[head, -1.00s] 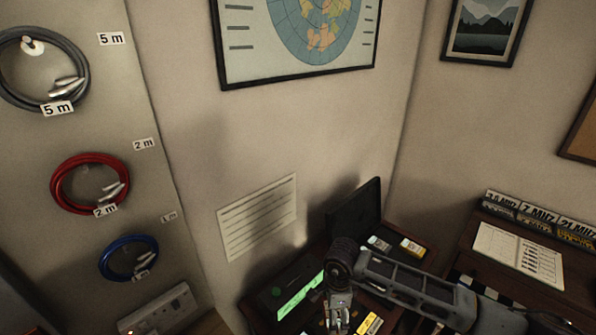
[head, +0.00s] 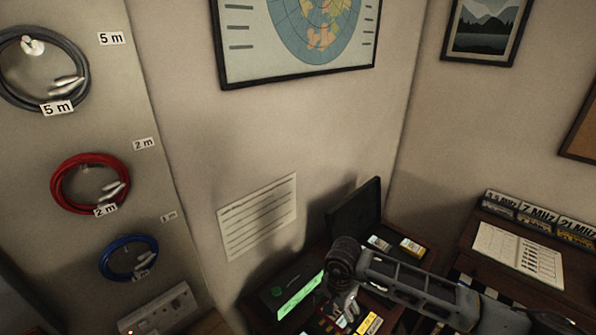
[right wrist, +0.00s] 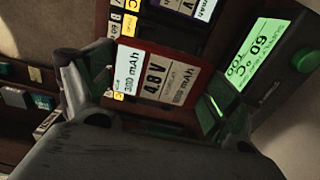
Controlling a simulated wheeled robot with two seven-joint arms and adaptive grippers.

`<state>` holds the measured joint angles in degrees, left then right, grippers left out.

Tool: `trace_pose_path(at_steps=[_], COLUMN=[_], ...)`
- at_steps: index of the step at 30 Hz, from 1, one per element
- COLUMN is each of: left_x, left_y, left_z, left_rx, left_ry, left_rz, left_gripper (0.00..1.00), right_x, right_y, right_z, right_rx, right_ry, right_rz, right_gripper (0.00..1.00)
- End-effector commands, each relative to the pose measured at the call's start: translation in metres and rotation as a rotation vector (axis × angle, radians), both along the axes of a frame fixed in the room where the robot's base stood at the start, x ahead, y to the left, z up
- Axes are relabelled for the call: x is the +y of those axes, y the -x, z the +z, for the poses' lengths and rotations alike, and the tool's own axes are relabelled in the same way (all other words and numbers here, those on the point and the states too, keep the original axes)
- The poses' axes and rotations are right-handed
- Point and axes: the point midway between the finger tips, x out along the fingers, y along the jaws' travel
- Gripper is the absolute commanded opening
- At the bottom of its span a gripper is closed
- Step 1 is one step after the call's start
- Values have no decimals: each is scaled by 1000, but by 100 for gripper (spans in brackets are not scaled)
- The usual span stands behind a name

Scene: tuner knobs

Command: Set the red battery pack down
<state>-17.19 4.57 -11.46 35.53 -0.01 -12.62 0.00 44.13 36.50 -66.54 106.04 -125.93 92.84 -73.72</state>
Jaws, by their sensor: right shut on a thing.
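The red battery pack (right wrist: 174,58) shows in the right wrist view, with white labels reading 4.8 V and mAh figures. My right gripper (right wrist: 153,98) is shut on it, with one finger on each side. In the head view my right gripper (head: 346,308) is low in the picture, above the dark desk, right of the green-lit screen; the pack is hard to make out there. Whether the pack touches anything below is not clear. My left gripper is not in view.
A yellow-labelled pack (head: 368,323) lies close right. Other packs (head: 412,248) lie behind, near an open dark lid (head: 354,208).

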Motion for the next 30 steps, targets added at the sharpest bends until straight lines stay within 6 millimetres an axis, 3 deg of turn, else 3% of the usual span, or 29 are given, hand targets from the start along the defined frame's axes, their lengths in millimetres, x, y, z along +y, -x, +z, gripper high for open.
trace_pose_path(at_steps=[30], left_x=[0], left_y=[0], left_z=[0], left_rx=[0], left_ry=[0], left_rz=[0], left_gripper=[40], right_x=[-17], right_y=[-6], right_z=[12], right_rx=[-1], right_ry=[0], right_rz=[709], right_gripper=[62])
